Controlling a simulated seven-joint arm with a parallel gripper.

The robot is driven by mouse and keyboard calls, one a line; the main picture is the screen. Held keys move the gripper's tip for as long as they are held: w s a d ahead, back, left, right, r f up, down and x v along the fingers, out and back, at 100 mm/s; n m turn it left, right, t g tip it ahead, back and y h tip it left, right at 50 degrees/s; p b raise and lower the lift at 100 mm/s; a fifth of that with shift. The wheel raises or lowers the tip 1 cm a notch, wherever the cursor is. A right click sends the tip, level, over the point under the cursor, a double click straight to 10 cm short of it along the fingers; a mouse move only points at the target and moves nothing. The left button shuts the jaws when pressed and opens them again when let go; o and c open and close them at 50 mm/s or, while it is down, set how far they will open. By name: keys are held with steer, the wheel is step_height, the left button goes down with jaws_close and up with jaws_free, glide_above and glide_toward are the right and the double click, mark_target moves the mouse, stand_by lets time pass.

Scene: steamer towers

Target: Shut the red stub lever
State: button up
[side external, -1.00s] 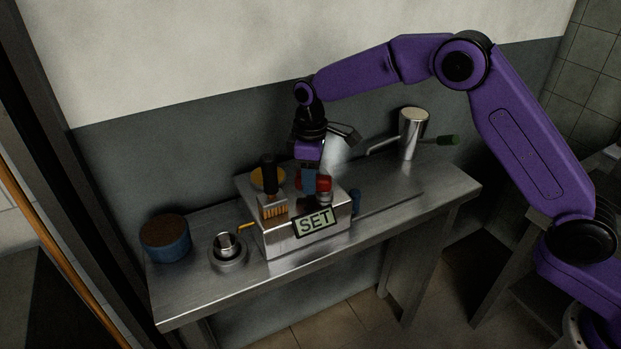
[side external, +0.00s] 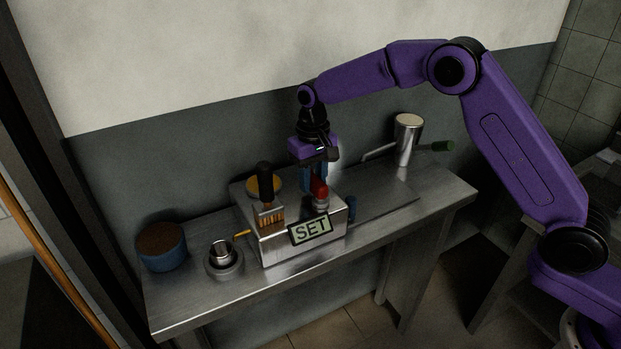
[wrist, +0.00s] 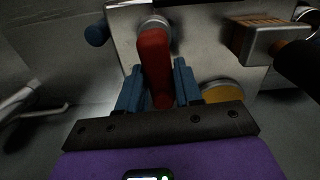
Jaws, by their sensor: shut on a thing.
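The red stub lever (side external: 320,187) is on a round metal post on top of the steel box (side external: 281,244), near its right end. In the wrist view the red lever (wrist: 155,62) reaches from the post back between my blue fingers. My gripper (side external: 314,178) points down over the box and is shut on the lever. In the wrist view one finger of my gripper (wrist: 158,82) lies on each side of it. A sign reading SET (side external: 311,229) is on the box's front. The lever's far end is partly hidden by my fingers in the side view.
A blue knob (side external: 352,208) is at the box's right. A blue tin (side external: 162,252) and metal cup (side external: 221,251) stand left, a steel jug (side external: 407,138) back right.

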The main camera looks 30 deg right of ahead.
mark_target(315, 176)
steer(key=shift+d+r+m, duration=0.1)
steer(key=shift+d+m, duration=0.05)
steer(key=shift+m, duration=0.35)
steer(key=o, duration=1)
steer(key=shift+d, duration=0.1)
steer(key=shift+c, duration=0.2)
step_height(315, 176, up, 17)
steer(key=shift+r, duration=0.15)
